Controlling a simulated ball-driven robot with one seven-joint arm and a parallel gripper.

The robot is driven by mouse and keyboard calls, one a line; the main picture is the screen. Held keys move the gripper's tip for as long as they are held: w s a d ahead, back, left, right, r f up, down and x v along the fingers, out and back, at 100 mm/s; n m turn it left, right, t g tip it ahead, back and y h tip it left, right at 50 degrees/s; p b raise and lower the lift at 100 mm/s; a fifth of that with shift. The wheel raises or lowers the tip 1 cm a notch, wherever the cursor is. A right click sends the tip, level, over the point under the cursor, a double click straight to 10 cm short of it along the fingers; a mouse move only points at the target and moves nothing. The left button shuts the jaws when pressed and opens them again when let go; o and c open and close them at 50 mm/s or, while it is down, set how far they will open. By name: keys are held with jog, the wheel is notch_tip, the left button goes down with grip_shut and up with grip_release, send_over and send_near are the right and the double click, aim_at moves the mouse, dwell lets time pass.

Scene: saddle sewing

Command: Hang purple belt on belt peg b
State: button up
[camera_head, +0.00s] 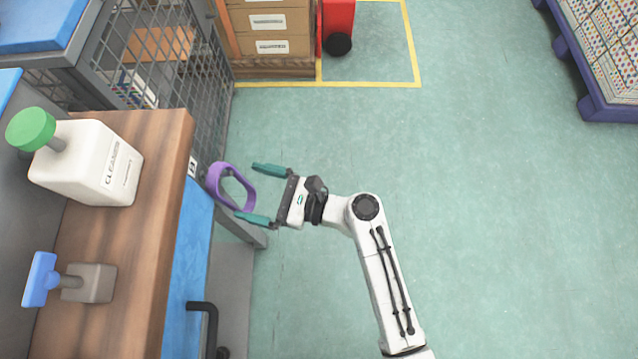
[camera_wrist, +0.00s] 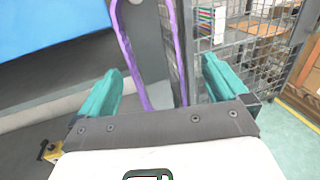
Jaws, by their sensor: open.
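The purple belt (camera_head: 232,190) is a loop at the right side of the workbench, beside a small white label (camera_head: 192,166) with a dark letter on it. In the wrist view the belt (camera_wrist: 129,53) hangs down as two strands between my fingers. My gripper (camera_head: 262,193) has teal fingers spread apart, facing the belt from the right. In the head view the near fingertip overlaps or lies close to the belt's lower end; I cannot tell if they touch. The peg itself is hidden. The fingers also show in the wrist view (camera_wrist: 160,90), apart.
A wooden bench top (camera_head: 130,240) holds a white cleaner bottle (camera_head: 90,160) with a green cap and a blue-handled tool (camera_head: 40,280). A wire mesh cage (camera_head: 195,90) stands behind. Open green floor (camera_head: 480,210) lies to the right.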

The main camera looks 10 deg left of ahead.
jog(key=shift+w+d+p, duration=0.2)
jog(key=shift+d, duration=0.6)
jog(key=shift+w+d+p, duration=0.2)
jog(key=shift+d, duration=0.55)
jog(key=shift+d, duration=0.35)
jog(key=shift+w+d, duration=0.2)
jog(key=shift+d, duration=0.45)
jog(key=shift+w+d+p, duration=0.1)
jog(key=shift+d+p, duration=0.2)
jog(key=shift+w+d+p, duration=0.15)
jog(key=shift+d, duration=0.5)
jog(key=shift+w+d+p, duration=0.15)
jog(key=shift+d, duration=0.5)
jog(key=shift+w+d, duration=0.1)
jog(key=shift+d, duration=0.25)
jog(key=shift+w+d, duration=0.15)
jog(key=shift+d, duration=0.5)
jog(key=shift+w+d+p, duration=0.1)
jog(key=shift+d+p, duration=0.2)
jog(key=shift+d, duration=0.05)
jog(key=shift+d, duration=0.45)
